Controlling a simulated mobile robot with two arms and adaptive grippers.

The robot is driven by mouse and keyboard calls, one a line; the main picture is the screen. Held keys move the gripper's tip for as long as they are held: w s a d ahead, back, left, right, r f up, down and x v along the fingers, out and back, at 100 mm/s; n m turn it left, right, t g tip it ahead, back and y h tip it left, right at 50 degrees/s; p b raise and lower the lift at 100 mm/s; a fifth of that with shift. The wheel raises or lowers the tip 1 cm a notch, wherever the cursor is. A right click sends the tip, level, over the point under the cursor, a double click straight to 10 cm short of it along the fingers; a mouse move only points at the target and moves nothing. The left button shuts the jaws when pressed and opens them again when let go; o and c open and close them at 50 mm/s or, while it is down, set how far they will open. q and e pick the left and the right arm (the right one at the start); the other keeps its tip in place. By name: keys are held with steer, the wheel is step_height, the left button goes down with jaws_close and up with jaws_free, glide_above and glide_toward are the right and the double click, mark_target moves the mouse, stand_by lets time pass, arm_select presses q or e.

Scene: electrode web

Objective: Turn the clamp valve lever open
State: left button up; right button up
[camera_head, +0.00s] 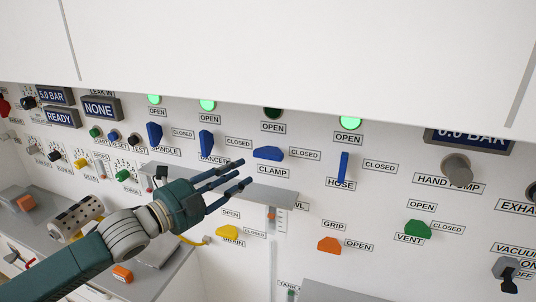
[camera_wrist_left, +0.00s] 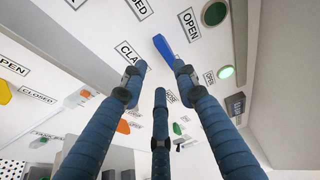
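The clamp valve lever (camera_head: 268,153) is a blue handle above the CLAMP label on the white panel. It lies roughly horizontal, towards the CLOSED label (camera_head: 305,154); its OPEN label (camera_head: 272,127) is above. The clamp lamp (camera_head: 272,112) is dark. My left gripper (camera_head: 240,173) is open and empty, its three fingers spread, just below and left of the lever. In the left wrist view the lever (camera_wrist_left: 163,48) shows beyond the fingertips (camera_wrist_left: 160,75), apparently apart from them. My right gripper is in neither view.
Blue spindle (camera_head: 154,134), dancer (camera_head: 206,143) and hose (camera_head: 343,167) levers flank the clamp lever, under green-lit lamps. Below are a yellow drain lever (camera_head: 228,232), an orange grip lever (camera_head: 329,245) and a green vent lever (camera_head: 418,229). A white cabinet (camera_head: 300,45) overhangs the panel.

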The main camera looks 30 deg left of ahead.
mark_target(265, 157)
arm_select(q)
steer(key=w, duration=0.3)
steer(key=w+d+p, duration=0.1)
steer(key=w, duration=0.2)
steer(key=w+d+r+p, duration=0.1)
steer(key=w, duration=0.2)
steer(key=shift+w+d+f, duration=0.1)
steer(key=shift+w+f, duration=0.1)
steer(key=shift+w, duration=0.6)
jaws_close()
